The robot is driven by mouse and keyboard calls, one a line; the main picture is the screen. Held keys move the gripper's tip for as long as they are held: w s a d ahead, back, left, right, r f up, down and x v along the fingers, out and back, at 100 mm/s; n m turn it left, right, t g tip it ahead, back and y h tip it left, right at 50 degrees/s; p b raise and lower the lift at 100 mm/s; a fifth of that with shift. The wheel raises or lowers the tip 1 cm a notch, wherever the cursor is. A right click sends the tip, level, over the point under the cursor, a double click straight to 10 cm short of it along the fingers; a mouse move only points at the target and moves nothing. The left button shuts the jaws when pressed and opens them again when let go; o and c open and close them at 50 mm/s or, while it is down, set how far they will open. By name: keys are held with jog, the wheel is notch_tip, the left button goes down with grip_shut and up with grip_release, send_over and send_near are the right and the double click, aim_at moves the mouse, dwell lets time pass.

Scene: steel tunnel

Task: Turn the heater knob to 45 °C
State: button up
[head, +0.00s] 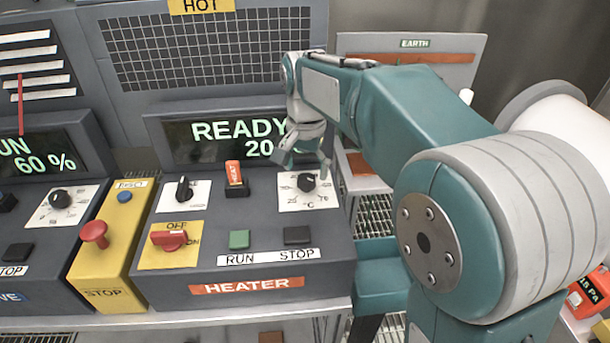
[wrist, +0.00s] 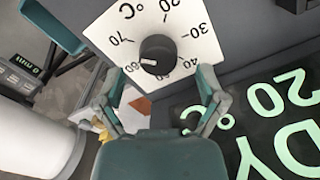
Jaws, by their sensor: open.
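The heater knob (head: 306,182) is a black round knob on a white temperature dial plate (head: 322,204) at the right of the heater panel. In the wrist view the knob (wrist: 157,54) shows a short white mark on its lower left side, roughly toward the stretch of scale below 70. Numbers 20, 30, 40 and 70 are readable there. My gripper (head: 305,163) is open just above the knob, its fingers coming down over the dial. In the wrist view my gripper (wrist: 158,84) has its fingers spread apart, with the knob ahead between them and apparently untouched.
The heater display (head: 235,140) reads READY and 20, partly covered by my arm. A black selector (head: 184,188), an orange-lit HEAT switch (head: 236,178), a red OFF/ON switch (head: 172,238), the RUN button (head: 239,239) and the STOP button (head: 297,235) sit close by.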

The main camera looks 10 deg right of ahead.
aim_at(305, 177)
notch_tip(305, 177, up, 10)
jog(key=shift+a+f, duration=0.15)
dwell(0.3)
jog(key=s+d+f+n+t, duration=0.2)
jog(key=s+d+f, duration=0.1)
jog(key=s, duration=0.4)
jog(key=s+d+f+n+t, duration=0.1)
jog(key=s+d+f+n, duration=0.1)
jog(key=s, duration=0.6)
jog(key=s+d+f+n+t, duration=0.1)
jog(key=s+d+f+t, duration=0.1)
jog(key=s+d+f, duration=0.3)
jog(key=shift+s+f+n+t, duration=0.3)
jog(key=shift+s+f+n, duration=0.1)
jog(key=shift+s, duration=0.8)
